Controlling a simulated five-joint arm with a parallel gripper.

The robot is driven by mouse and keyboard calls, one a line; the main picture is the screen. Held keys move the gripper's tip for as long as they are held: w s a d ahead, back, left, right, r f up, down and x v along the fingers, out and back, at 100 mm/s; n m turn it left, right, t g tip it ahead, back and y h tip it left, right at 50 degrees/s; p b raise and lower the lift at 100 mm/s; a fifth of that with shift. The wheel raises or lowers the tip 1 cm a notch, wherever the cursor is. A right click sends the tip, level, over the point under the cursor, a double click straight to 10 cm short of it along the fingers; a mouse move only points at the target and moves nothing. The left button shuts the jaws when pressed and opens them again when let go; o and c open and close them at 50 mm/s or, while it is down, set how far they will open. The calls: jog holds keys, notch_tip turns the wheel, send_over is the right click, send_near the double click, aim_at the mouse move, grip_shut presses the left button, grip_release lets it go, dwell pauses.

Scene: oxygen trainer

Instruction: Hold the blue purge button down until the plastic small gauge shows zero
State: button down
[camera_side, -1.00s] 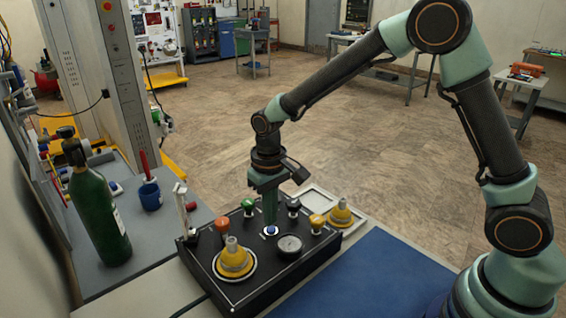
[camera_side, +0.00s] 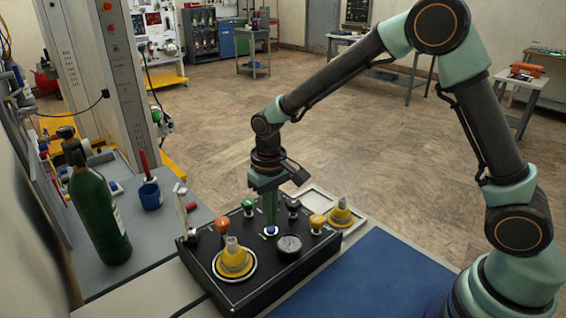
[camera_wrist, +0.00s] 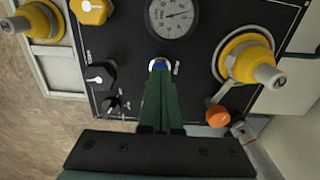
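The blue purge button (camera_side: 270,231) sits in a pale ring on the black panel (camera_side: 240,296), and it also shows in the wrist view (camera_wrist: 160,64). My gripper (camera_side: 270,223) points straight down at it. In the wrist view, its two green fingers (camera_wrist: 160,72) are together with nothing between them, and their tips overlap the button's near edge. I cannot tell whether they touch or press it. The small round gauge (camera_side: 289,245) is beside the button. Its dial (camera_wrist: 172,16) shows in the wrist view with its top edge cut off, and its reading is too small to make out.
A green cylinder (camera_side: 100,218) and blue cup (camera_side: 150,195) stand left. The blue mat (camera_side: 370,275) is clear.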

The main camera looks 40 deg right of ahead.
jog(key=shift+f, duration=0.85)
jog(key=shift+r, duration=0.1)
dwell(1.1)
jog(key=shift+r, duration=3.4)
jog(key=s+d+r+t, duration=0.5)
jog(key=s+d+r, duration=0.5)
jog(key=s, duration=0.3)
jog(key=shift+s+d+r+t, duration=0.25)
jog(key=shift+s+r+t, duration=0.05)
jog(key=shift+r, duration=0.45)
